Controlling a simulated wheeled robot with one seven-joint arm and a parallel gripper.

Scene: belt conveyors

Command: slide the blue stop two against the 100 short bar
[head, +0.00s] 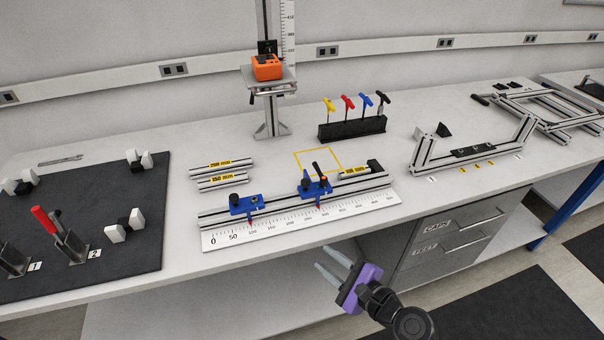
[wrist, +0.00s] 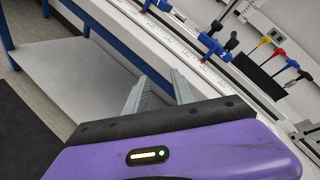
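A fixture rail (head: 285,203) with a printed scale holds two blue stops. The left blue stop (head: 245,204) sits near the low end of the scale. The right blue stop, apparently stop two (head: 315,187), has a dark upright handle; it also shows in the wrist view (wrist: 211,47). The short bar (head: 354,173), with a yellow label too small to read surely, lies between this stop and a black end block (head: 375,166). A small gap seems to separate stop and bar. My gripper (head: 323,259) is open and empty, in front of the table edge, apart from both stops.
Two labelled bars (head: 222,166) lie behind the rail's left part. A black holder (head: 352,127) with coloured T-handles stands behind the rail. A dark mat (head: 130,220) with clamps is at left, an aluminium frame (head: 470,152) at right. Drawers (head: 450,235) are under the table.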

